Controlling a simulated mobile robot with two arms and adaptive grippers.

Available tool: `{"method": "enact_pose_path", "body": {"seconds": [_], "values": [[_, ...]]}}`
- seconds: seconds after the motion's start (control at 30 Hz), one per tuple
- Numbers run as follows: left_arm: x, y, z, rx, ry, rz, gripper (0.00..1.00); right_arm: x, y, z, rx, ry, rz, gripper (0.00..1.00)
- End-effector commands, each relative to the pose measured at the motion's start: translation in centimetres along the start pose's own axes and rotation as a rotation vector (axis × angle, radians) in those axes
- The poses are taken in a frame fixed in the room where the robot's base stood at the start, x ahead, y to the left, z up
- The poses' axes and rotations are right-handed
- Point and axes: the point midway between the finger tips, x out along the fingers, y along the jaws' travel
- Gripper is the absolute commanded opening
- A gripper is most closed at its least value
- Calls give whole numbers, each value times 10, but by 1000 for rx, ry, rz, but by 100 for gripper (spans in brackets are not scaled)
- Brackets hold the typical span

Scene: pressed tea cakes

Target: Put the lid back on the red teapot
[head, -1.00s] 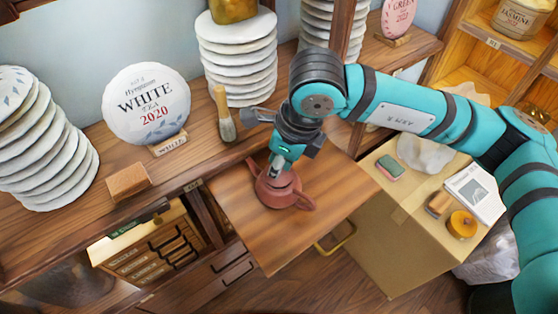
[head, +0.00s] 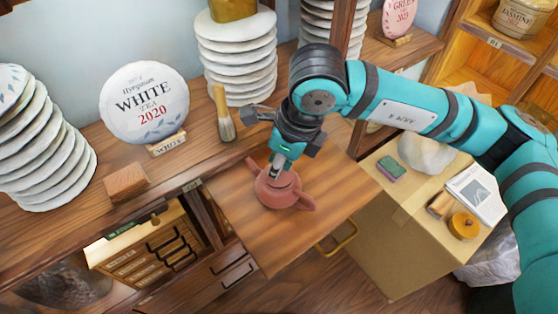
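The red teapot (head: 284,192) stands upright on a wooden pull-out board below the shelf. My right gripper (head: 277,168) is directly above the teapot, with its fingertips pointing down at the top of the pot. The fingertips look close together, but the lid and the pot's opening are hidden or too small to tell apart, so I cannot tell whether the gripper holds the lid. My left gripper is not in view.
A brush (head: 223,113) stands on the wooden shelf just left of my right gripper. A white tea cake (head: 145,103) and stacks of wrapped cakes line the shelf behind. A cardboard box (head: 385,235) with small items on top stands to the right. The board around the teapot (head: 265,240) is clear.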

Motion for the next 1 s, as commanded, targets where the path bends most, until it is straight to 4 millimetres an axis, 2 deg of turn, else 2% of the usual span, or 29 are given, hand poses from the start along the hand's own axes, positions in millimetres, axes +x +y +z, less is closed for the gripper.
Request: {"method": "enact_pose_path", "body": {"seconds": [0.1,0.13,0.33,0.5,0.7,1.0], "values": [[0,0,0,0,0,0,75,0,0,0,0,0,0,0],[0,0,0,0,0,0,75,0,0,0,0,0,0,17],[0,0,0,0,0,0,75,0,0,0,0,0,0,41],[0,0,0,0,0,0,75,0,0,0,0,0,0,41],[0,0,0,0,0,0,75,0,0,0,0,0,0,64],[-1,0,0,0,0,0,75,-2,0,0,0,0,0,64]]}}
